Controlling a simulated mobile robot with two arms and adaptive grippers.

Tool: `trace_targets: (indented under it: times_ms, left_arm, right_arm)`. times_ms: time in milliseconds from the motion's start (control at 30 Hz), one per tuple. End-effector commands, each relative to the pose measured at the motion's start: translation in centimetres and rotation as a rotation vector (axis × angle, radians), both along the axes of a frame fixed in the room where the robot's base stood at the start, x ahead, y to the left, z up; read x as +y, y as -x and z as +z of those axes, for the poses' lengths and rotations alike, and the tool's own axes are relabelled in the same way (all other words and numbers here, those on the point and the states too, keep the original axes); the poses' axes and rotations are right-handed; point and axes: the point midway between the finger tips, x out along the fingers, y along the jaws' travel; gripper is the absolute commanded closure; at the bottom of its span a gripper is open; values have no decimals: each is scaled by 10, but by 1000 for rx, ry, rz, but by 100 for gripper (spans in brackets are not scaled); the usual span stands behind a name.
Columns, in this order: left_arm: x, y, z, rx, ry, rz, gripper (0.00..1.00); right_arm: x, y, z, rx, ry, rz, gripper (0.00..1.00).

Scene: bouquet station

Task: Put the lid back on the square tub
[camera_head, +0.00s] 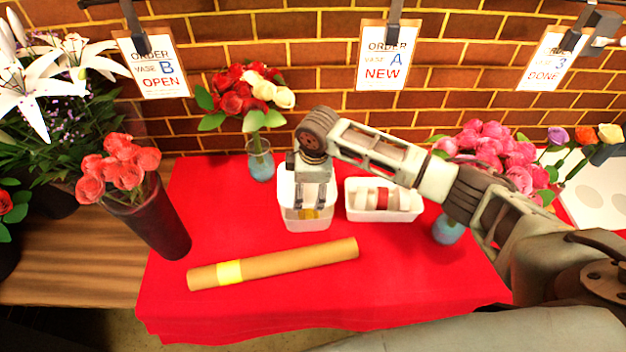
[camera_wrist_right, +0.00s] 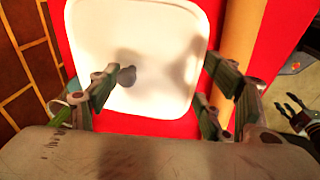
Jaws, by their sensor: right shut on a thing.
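The white square tub (camera_head: 306,224) stands on the red cloth near the middle of the table. My right gripper (camera_head: 312,206) points down over it. In the right wrist view, the white square lid (camera_wrist_right: 160,30) with rounded corners and a small grey knob (camera_wrist_right: 127,76) lies below the fingers (camera_wrist_right: 158,85). The right gripper is shut on the lid; its exact contact is unclear. Whether the lid touches the tub's rim is hidden. My left gripper (camera_wrist_right: 294,115) shows small at the right edge of the wrist view, its fingers apart and empty.
A white tray (camera_head: 384,214) with a red-banded roll stands close right of the tub. A brown paper roll (camera_head: 290,262) with a yellow band lies in front. Vases with red and white roses (camera_head: 260,160) and pink flowers (camera_head: 447,230) stand nearby.

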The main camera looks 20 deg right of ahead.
Motion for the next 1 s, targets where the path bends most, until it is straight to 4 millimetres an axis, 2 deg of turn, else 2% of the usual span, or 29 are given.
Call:
trace_targets:
  times_ms: [533,800,1000]
  left_arm:
    - [0,0,-51,-1,0,0,60]
    - [0,-1,-55,-1,0,0,60]
    - [0,-1,-55,-1,0,0,60]
  right_arm:
    - [-1,0,-43,-2,1,2,56]
    - [0,0,-60,-1,-2,1,56]
    - [0,0,-62,-1,-2,1,56]
